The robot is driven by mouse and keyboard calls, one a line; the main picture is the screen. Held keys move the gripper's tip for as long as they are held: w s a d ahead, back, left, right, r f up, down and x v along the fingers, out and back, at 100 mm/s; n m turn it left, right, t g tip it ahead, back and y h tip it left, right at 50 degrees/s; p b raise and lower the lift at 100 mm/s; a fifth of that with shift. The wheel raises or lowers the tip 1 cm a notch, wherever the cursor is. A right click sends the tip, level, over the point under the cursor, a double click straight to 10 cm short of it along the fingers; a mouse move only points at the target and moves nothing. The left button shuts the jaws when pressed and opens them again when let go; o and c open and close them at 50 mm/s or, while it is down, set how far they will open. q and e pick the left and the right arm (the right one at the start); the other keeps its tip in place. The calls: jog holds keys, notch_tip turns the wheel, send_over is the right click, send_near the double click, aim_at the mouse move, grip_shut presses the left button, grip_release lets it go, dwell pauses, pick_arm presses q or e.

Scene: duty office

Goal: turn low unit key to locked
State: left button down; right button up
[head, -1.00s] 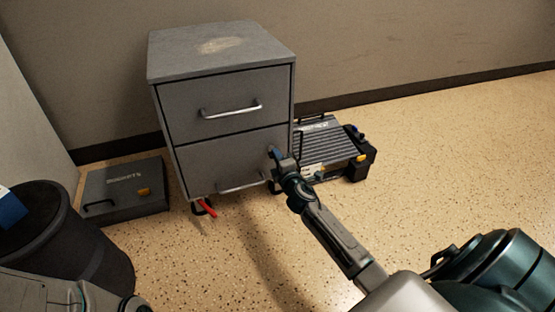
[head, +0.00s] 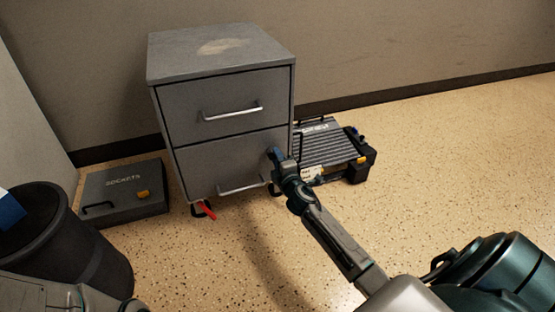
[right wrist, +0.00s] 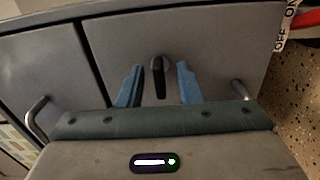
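The low unit is a grey two-drawer cabinet (head: 225,95) against the wall. In the right wrist view, its dark key (right wrist: 157,77) sticks out of the lower drawer's front (right wrist: 205,45). My right gripper (right wrist: 158,86) is open, with one blue finger on each side of the key and a visible gap on both sides. In the head view the right gripper (head: 277,155) is at the right edge of the lower drawer and hides the key. I cannot read any lock marking. My left gripper is not in view.
A dark case (head: 125,190) lies left of the cabinet, and a ribbed grey case (head: 330,145) lies to its right. A black bin (head: 85,250) stands at the lower left. A red object (head: 206,210) is under the cabinet's front. The floor at right is clear.

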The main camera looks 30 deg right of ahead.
jog(key=p+v, duration=0.1)
jog(key=v, duration=1)
jog(key=shift+p, duration=0.3)
jog(key=shift+w+d, duration=0.1)
